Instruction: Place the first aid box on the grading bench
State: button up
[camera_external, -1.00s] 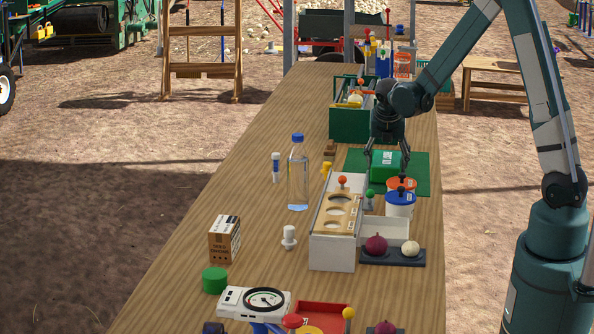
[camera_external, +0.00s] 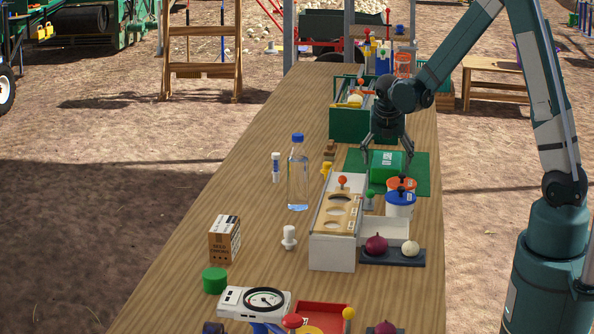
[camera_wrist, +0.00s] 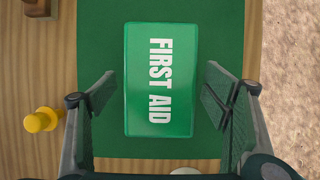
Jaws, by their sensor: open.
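The first aid box (camera_external: 384,167) is a green block with white lettering. It lies flat on a dark green mat (camera_external: 421,172) on the long wooden bench (camera_external: 262,160). In the wrist view the first aid box (camera_wrist: 160,80) fills the middle, its "FIRST AID" lettering running downward. My gripper (camera_external: 386,155) is open and empty, pointing down over the box. In the wrist view the fingers of my gripper (camera_wrist: 162,95) stand on either side of the box, apart from it. I cannot tell which surface is the grading bench.
A green crate (camera_external: 349,124) stands behind the mat. Lidded tubs (camera_external: 400,204) and a white box with a holed wooden top (camera_external: 333,250) stand in front. A clear bottle (camera_external: 298,185) and a yellow knob (camera_wrist: 41,120) are to the left. The left bench stretch is mostly clear.

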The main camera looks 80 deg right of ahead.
jog(key=p+v, duration=0.2)
jog(key=v, duration=0.8)
jog(key=shift+a+r, duration=0.1)
jog(key=shift+r, duration=0.15)
dwell(0.3)
jog(key=a+r+m+t+y, duration=0.15)
jog(key=a+r+m, duration=0.35)
jog(key=a, duration=0.8)
jog(key=a+r+m+t, duration=0.35)
jog(key=a+r, duration=0.25)
jog(key=a, duration=0.7)
jog(key=s+a+r+m+t+y, duration=0.1)
jog(key=s+a+m, duration=0.3)
jog(key=a, duration=0.6)
jog(key=s+a+r+m+t+y, duration=0.1)
jog(key=s+a+m, duration=0.4)
jog(key=a, duration=0.6)
jog(key=shift+s+a+r+y, duration=0.2)
jog(key=shift+s+r+y, duration=0.1)
jog(key=shift+s+y, duration=0.3)
